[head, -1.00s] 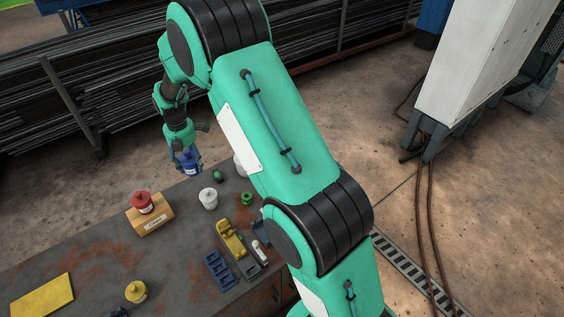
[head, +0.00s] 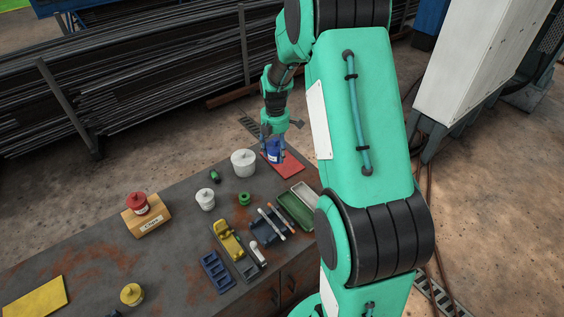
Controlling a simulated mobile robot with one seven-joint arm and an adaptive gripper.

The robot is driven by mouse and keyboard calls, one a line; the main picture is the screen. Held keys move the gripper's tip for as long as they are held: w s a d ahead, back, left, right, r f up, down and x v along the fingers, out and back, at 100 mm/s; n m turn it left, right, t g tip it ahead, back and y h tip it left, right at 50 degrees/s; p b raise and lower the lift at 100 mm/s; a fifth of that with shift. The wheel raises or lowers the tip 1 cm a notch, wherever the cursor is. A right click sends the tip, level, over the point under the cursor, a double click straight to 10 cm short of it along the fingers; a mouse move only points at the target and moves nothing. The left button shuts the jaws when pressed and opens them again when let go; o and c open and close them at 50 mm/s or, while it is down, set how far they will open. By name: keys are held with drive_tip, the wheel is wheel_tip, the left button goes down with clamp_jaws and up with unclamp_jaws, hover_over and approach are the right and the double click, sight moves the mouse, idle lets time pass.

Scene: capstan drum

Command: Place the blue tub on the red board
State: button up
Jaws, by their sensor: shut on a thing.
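The blue tub (head: 273,154) is upright in my gripper (head: 272,147), whose fingers are shut around it. The red board (head: 291,166) lies flat at the far right end of the dark table. The tub shows over the board's left part in the head view. I cannot tell whether the tub's base touches the board or is slightly above it. The tub partly hides the board's left side.
A large white tub (head: 243,163) stands left of the board. A smaller white tub (head: 205,200), a green ring-like piece (head: 244,198) and a green tray (head: 296,210) are nearer. A yellow tub (head: 132,294) stands at the front.

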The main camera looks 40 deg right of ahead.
drive_tip(key=s+d+m, duration=0.2)
drive_tip(key=s+d, duration=0.4)
wheel_tip(320, 180, down, 15)
drive_tip(key=shift+w, duration=0.15)
drive_tip(key=shift+f, duration=0.1)
hover_over(289, 167)
drive_tip(key=shift+d+f+b, duration=0.15)
drive_tip(key=shift+f+b, duration=0.2)
drive_tip(key=shift+f, duration=0.4)
idle(0.4)
drive_tip(key=shift+f, duration=1.75)
drive_tip(key=shift+f, duration=0.15)
